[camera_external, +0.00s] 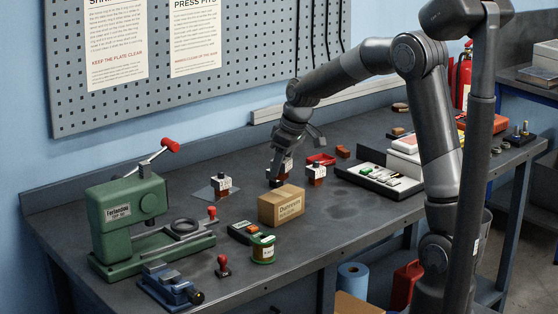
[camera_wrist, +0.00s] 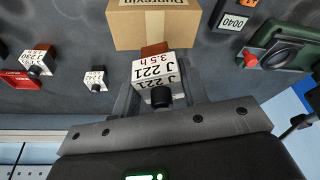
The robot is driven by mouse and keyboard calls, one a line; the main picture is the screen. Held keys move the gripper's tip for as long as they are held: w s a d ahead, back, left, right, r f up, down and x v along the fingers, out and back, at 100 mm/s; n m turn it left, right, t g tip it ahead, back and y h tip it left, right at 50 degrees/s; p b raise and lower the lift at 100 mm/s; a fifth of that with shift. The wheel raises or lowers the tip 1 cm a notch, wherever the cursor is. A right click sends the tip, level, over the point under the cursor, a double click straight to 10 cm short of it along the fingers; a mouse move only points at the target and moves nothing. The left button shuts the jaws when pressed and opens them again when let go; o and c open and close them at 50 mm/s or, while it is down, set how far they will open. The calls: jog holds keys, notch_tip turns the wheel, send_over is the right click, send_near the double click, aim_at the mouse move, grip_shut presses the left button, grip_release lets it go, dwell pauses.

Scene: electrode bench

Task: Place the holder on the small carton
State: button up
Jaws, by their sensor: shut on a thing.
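My gripper (camera_external: 277,178) is shut on a white block-shaped holder (camera_wrist: 158,72) with a black knob, a brown part and printing that reads J 221 and 3.5 h. In the wrist view the holder sits between the fingers. In the external view the arm reaches down behind the small carton, and the held holder (camera_external: 287,165) is partly hidden by the fingers. The small tan carton (camera_external: 282,206), with printed label and tape, stands on the bench; it also shows at the top of the wrist view (camera_wrist: 155,30). The holder is beside it, not on it. Its height above the bench is unclear.
Similar holders stand nearby at left (camera_external: 221,184) and right (camera_external: 316,174). A green press (camera_external: 125,215), a green tin (camera_external: 263,249) and a dark meter (camera_external: 242,232) are at the front left. The carton's top is bare.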

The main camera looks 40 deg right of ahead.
aim_at(281, 178)
jog(key=shift+f, duration=1.95)
jog(key=shift+f, duration=0.15)
jog(key=o, duration=1.3)
jog(key=v, duration=1.2)
jog(key=shift+s+a+r+m+t+h, duration=0.1)
jog(key=shift+s+r+m+t+h, duration=0.45)
jog(key=shift+s, duration=4.05)
jog(key=shift+s+a+f+m+t+y, duration=0.2)
jog(key=shift+s+m, duration=0.8)
jog(key=shift+s, duration=3.55)
jog(key=shift+s+d+r+m+t+h, duration=0.1)
jog(key=shift+s+r+m+t+h, duration=0.5)
jog(key=shift+s, duration=4)
jog(key=shift+f+y, duration=0.25)
jog(key=shift+f, duration=0.05)
